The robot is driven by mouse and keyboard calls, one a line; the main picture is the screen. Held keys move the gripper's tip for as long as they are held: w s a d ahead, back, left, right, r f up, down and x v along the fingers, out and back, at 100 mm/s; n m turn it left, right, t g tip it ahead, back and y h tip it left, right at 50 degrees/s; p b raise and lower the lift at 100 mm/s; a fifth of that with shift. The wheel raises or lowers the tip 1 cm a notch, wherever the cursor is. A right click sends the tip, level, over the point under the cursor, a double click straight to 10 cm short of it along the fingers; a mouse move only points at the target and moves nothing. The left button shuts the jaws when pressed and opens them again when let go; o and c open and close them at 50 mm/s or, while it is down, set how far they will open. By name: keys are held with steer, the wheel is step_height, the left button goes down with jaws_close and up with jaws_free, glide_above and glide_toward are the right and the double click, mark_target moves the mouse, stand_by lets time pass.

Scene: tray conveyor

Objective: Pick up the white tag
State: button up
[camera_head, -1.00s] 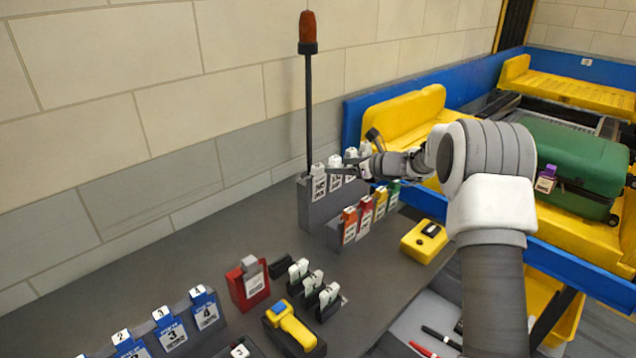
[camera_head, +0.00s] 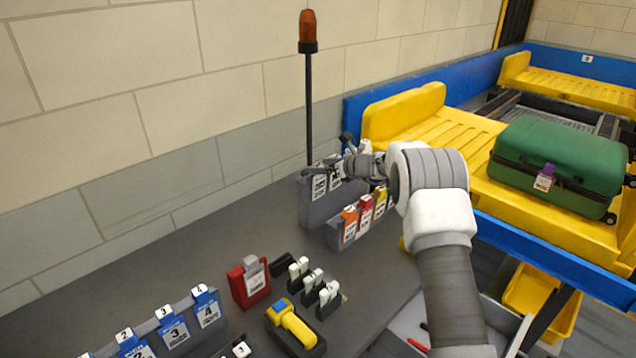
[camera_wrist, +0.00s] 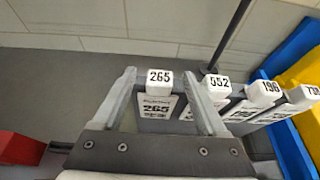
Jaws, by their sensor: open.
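Several white tags stand in a row in a grey rack (camera_head: 318,212) at the back of the counter. In the wrist view their caps read 265, 552, 196 and a partly cut-off number. The white tag 265 (camera_wrist: 156,107) lies between my two fingers; it also shows in the head view (camera_head: 319,188). My gripper (camera_wrist: 158,76) is open, with one finger on each side of tag 265 and no clear grip on it. The white tag 552 (camera_wrist: 217,83) is just right of my right finger, which hides part of it. In the head view my wrist covers some of the tags.
Orange, red and yellow tags (camera_head: 364,214) stand in front of the white row. A dark pole with an orange lamp (camera_head: 308,32) rises behind the rack. A yellow conveyor tray with a green suitcase (camera_head: 560,155) is at the right. Bare counter (camera_head: 200,255) lies left.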

jaws_close()
steer(key=shift+r, duration=0.15)
stand_by(0.4)
